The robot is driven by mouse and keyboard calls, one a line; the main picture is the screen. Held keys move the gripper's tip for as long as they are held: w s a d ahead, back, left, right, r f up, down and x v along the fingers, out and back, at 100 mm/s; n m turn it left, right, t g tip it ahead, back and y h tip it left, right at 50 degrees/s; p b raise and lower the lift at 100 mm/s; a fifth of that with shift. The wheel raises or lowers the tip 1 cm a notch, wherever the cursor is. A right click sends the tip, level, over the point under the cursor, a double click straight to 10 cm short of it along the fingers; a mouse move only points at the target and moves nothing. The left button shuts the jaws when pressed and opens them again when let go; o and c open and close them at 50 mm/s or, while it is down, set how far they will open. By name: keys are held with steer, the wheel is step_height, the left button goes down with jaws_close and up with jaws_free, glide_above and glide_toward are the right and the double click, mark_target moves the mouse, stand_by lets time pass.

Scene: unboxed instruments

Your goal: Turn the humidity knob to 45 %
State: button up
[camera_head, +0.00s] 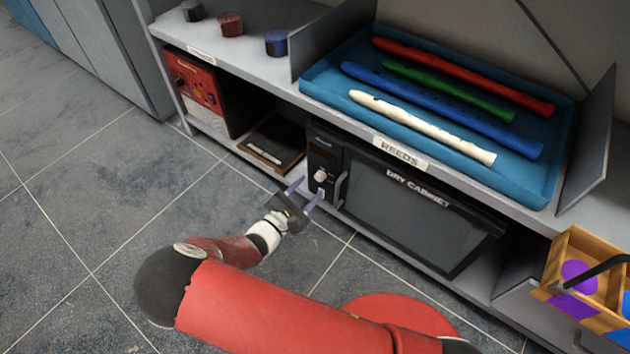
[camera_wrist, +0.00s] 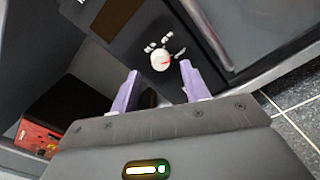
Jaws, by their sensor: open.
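The black dry cabinet (camera_head: 420,205) sits on the lower shelf, with a control panel at its left end. A round white knob (camera_head: 320,176) is on that panel. A small pale patch lies lower on the panel, near a fingertip. My gripper (camera_head: 307,190) is open and empty in front of the panel, pointing at it. In the wrist view, the dial appears between the purple fingertips (camera_wrist: 160,70), apparently without contact.
A vertical handle (camera_head: 340,190) stands just right of the knob. A dark open tray (camera_head: 266,157) and a red instrument (camera_head: 195,85) are to the left. A blue tray (camera_head: 325,87) of recorders lies on the shelf above. The floor in front is clear.

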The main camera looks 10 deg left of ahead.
mark_target(318, 179)
steer(key=shift+x, duration=1.95)
steer(key=c, duration=1)
